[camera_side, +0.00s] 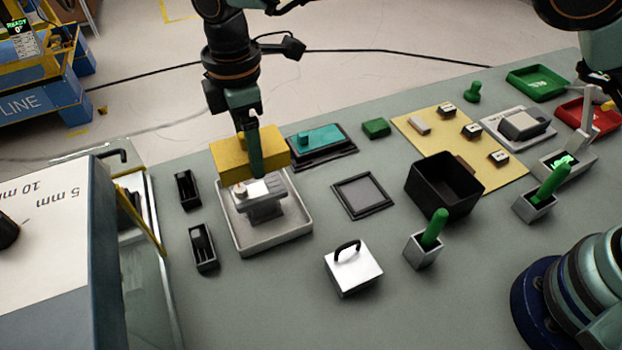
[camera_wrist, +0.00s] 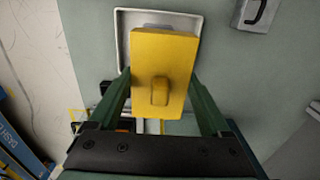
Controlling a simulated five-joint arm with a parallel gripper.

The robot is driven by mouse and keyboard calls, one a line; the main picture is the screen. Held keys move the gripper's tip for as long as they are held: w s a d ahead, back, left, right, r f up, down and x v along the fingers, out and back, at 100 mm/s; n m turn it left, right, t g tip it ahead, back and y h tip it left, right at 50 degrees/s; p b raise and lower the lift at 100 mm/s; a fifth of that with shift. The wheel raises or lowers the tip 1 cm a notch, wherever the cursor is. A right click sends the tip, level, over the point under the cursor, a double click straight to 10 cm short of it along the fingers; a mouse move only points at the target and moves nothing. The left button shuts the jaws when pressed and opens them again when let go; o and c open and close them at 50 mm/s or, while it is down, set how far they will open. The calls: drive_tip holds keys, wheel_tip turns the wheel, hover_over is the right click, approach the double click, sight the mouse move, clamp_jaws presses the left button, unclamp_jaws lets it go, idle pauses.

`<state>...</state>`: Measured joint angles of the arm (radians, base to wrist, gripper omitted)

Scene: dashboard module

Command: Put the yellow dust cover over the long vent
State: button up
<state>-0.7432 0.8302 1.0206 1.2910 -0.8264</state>
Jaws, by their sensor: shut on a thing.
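The yellow dust cover (camera_side: 230,155) is a box-like block held between the fingers of my gripper (camera_side: 255,165), over the back part of a white tray. In the wrist view, the cover (camera_wrist: 178,50) has a raised grip on top, and my gripper (camera_wrist: 160,80) has a finger on each side of it. The cover hides part of the tray. I cannot tell for sure which part is the long vent. A long black frame (camera_side: 345,152) with a teal piece (camera_side: 318,138) on it lies to the right of the cover.
The white tray (camera_side: 285,236) holds a grey part (camera_side: 262,210). Two black slotted parts (camera_side: 187,190) (camera_side: 203,248) lie left of it. A square black frame (camera_side: 362,195), a white handled block (camera_side: 352,270) and a black bin (camera_side: 440,190) stand to the right. Bare table lies between them.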

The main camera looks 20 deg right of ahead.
drive_tip(key=shift+w+d+f, duration=0.2)
drive_tip(key=shift+w, duration=0.2)
hover_over(259, 189)
drive_tip(key=shift+f, duration=2.85)
drive_tip(key=shift+f, duration=1.3)
drive_tip(key=o, duration=1.2)
drive_tip(key=shift+c, duration=0.2)
wheel_tip(259, 189, up, 12)
drive_tip(key=shift+r, duration=0.1)
